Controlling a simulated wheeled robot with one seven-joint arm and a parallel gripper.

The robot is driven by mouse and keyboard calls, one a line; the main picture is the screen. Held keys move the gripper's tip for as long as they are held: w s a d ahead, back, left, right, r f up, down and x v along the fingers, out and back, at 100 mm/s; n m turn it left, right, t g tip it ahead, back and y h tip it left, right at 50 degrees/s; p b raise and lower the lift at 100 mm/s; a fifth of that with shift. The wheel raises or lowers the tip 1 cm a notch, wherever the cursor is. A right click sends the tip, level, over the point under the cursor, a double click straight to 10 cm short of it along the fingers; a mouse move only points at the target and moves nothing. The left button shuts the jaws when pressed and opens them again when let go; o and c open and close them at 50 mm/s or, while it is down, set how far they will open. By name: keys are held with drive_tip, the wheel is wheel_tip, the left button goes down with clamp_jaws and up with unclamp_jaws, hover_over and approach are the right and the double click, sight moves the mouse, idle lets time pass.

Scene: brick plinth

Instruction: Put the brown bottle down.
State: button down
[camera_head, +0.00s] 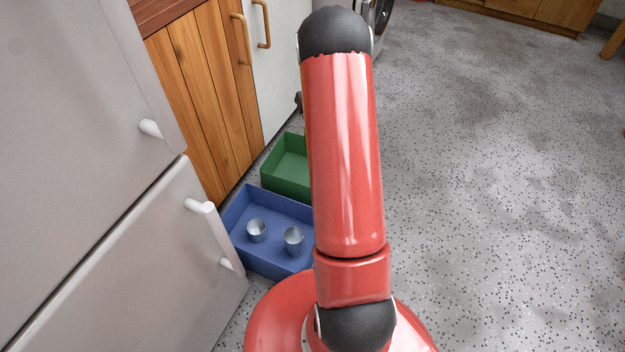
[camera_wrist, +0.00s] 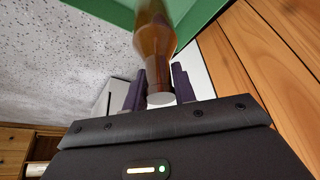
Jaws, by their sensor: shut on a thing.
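My gripper (camera_wrist: 159,84) shows in the wrist view, its dark fingers on both sides of the brown bottle (camera_wrist: 155,42) near its pale cap. It is shut on the bottle. The bottle's body runs away from my gripper toward the green tray (camera_wrist: 209,12), and its far end is cut off by the top edge. I cannot tell whether it touches the tray floor. The green tray also shows in the head view (camera_head: 287,180), partly behind my red arm. My gripper and the bottle are hidden there.
A blue tray (camera_head: 236,262) with two metal cups (camera_head: 257,231) (camera_head: 293,241) stands in front of the green tray. A grey fridge (camera_head: 150,290) and wooden cabinets (camera_head: 205,90) line the left. The speckled floor (camera_head: 490,190) at right is clear.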

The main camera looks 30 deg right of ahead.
wheel_tip(320, 180, down, 20)
drive_tip(key=b, duration=0.2)
drive_tip(key=shift+r, duration=0.15)
drive_tip(key=shift+d, duration=0.1)
drive_tip(key=c, duration=1.1)
unclamp_jaws()
drive_tip(key=shift+c, duration=0.2)
